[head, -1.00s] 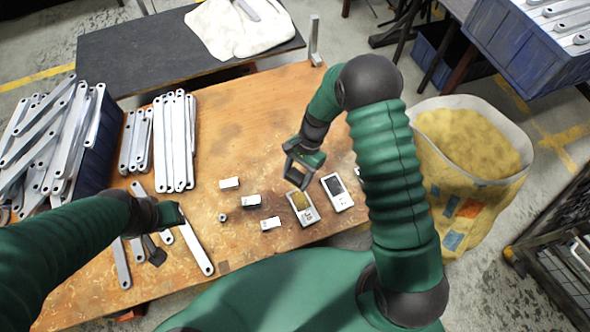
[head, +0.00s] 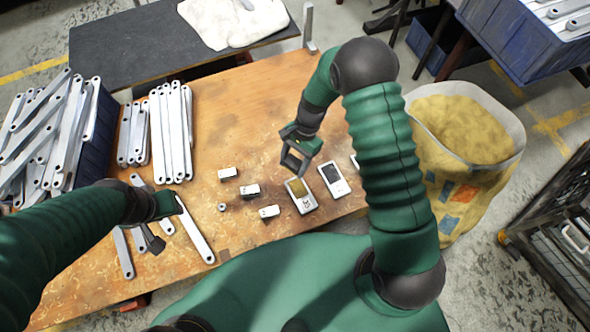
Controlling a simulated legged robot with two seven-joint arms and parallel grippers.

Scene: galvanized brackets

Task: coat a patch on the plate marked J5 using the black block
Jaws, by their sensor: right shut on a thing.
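Several small white plates lie at the table's front right. One plate (head: 307,205) has a yellow-brown patch and dark marking too small to read. A second plate (head: 342,188) has a dark patch; a third is mostly behind my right arm. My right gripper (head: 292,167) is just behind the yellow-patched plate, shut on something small. What it holds is too hidden to name, and I cannot make out the black block. Whether it touches the plate is unclear. My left gripper (head: 177,205) is beside a long bracket (head: 197,234); its jaws are unclear.
Small pale blocks (head: 228,174) and a small ring (head: 222,207) lie left of the plates. Bracket stacks (head: 172,135) and a full blue bin (head: 98,150) occupy the left. A yellow-filled sack (head: 470,195) stands off the table's right. The table's middle is clear.

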